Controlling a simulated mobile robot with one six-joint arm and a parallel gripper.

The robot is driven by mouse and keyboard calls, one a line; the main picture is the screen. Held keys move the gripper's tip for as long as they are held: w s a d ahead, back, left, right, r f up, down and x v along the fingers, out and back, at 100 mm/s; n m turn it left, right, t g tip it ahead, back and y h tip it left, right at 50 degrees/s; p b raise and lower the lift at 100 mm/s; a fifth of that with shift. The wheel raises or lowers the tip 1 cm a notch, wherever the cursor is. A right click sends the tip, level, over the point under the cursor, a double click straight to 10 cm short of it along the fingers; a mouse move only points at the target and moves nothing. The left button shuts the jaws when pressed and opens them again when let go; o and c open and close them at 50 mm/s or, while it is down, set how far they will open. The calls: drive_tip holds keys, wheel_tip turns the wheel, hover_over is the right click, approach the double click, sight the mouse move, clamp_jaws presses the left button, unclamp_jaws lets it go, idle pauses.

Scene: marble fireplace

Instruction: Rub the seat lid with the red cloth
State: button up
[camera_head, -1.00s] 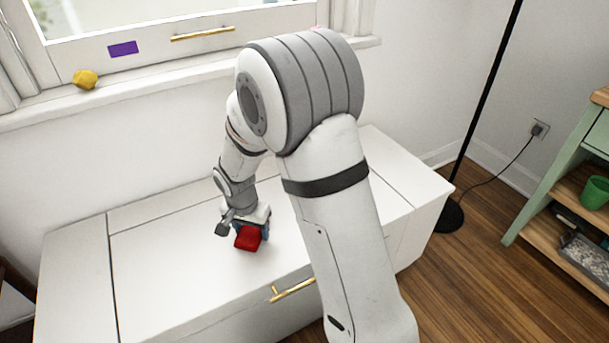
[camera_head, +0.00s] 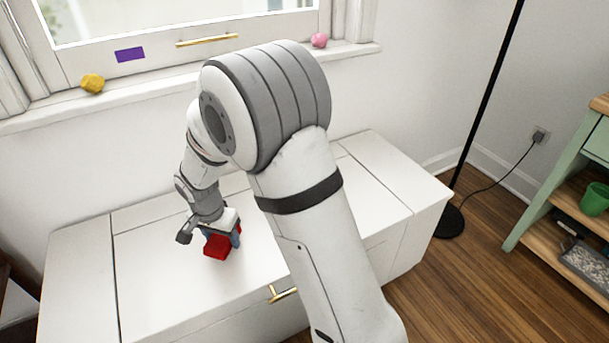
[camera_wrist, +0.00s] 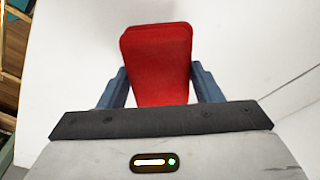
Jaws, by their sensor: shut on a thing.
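The red cloth (camera_head: 217,246) is a folded block on the white seat lid (camera_head: 160,265), left of the lid's middle. It looks to touch the lid or sit just above it; I cannot tell which. My gripper (camera_head: 221,237) is shut on the cloth and points down at the lid. In the wrist view the cloth (camera_wrist: 158,60) sits between the two blue-grey fingers, with the white lid (camera_wrist: 75,65) behind it. My arm hides part of the lid's right side.
A brass handle (camera_head: 283,294) is on the seat's front. A yellow lump (camera_head: 92,83) and a pink lump (camera_head: 320,40) lie on the window sill. A black lamp pole (camera_head: 487,100) and a green shelf (camera_head: 545,195) stand to the right. The lid's left part is clear.

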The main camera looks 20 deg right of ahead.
drive_tip(key=shift+d+r+p, duration=0.1)
drive_tip(key=shift+r+p, duration=1.8)
drive_tip(key=shift+r, duration=1.1)
